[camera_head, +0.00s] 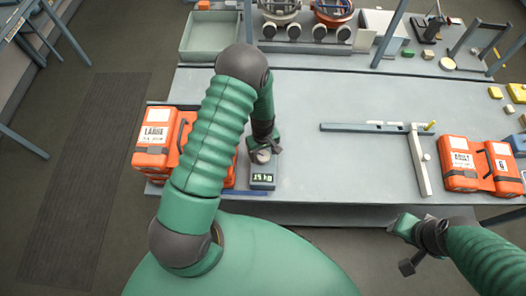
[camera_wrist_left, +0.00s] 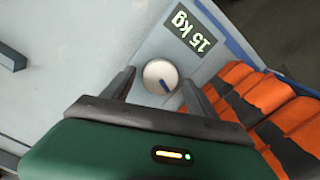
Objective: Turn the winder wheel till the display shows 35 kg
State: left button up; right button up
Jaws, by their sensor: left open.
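The winder wheel is a small round pale knob (camera_head: 263,157) with a dark mark, on a grey-blue unit with a lit display (camera_head: 263,177). In the left wrist view the display (camera_wrist_left: 188,32) reads 15 kg, and the wheel (camera_wrist_left: 160,72) shows between my left fingertips. My left gripper (camera_head: 262,150) is open, one finger on each side of the wheel. I cannot tell whether the fingers touch it. My right gripper (camera_head: 405,245) is off the table's front edge at the right, and its jaws are unclear.
An orange pack (camera_head: 156,155) lies left of the unit, partly behind my left arm. Orange bags (camera_head: 460,162) lie at the right. A pale T-shaped bar frame (camera_head: 418,160) lies left of these bags. The table's middle (camera_head: 335,175) is clear.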

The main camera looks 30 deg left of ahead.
pick_arm(q)
jog(key=shift+s+d+r, duration=0.1)
jog(key=shift+d, duration=0.1)
jog(key=c, duration=0.3)
jog(key=shift+d, duration=0.15)
jog(key=c, duration=1.1)
jog(key=shift+o, duration=0.2)
pick_arm(e)
jog(key=shift+s+d, duration=0.2)
pick_arm(q)
jog(key=shift+m, duration=0.3)
pick_arm(e)
jog(key=shift+f, duration=0.2)
